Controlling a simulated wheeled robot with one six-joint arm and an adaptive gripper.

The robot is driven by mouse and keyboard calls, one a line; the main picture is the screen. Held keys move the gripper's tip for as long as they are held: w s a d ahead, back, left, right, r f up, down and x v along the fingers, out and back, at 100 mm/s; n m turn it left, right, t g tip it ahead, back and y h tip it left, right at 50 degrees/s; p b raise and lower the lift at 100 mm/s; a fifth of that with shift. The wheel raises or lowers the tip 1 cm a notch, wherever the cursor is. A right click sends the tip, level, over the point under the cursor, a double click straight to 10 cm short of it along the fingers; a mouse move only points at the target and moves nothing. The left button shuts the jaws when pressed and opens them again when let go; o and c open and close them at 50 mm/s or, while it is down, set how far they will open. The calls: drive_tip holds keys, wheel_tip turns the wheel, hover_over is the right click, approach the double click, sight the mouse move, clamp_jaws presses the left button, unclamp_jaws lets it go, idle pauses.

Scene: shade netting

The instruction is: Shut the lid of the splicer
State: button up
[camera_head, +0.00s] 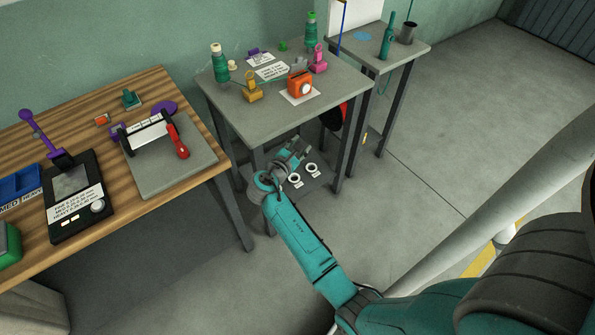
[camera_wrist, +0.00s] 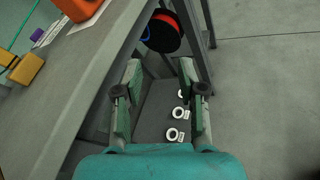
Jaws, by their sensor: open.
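No label naming the splicer is readable. On the grey middle table (camera_head: 225,115) stand a small yellow device (camera_head: 251,91) and a small pink device (camera_head: 318,62), each with an upright part. I cannot tell which is the splicer, or whether either upright part is a raised lid.
A dark low panel with white rings (camera_wrist: 155,122) lies beyond my fingers. A red and black reel (camera_wrist: 166,31) is under the table. A wooden bench (camera_head: 100,235) with tools stands left, and a small grey table (camera_head: 410,52) right.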

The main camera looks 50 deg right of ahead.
drive_tip(key=s+a+f+t+y, duration=0.2)
drive_tip(key=s+a+f, duration=0.1)
drive_tip(key=a+f, duration=0.2)
drive_tip(key=shift+s+f+t, duration=0.15)
drive_tip(key=shift+f+t, duration=0.15)
drive_tip(key=shift+f, duration=0.05)
idle(0.3)
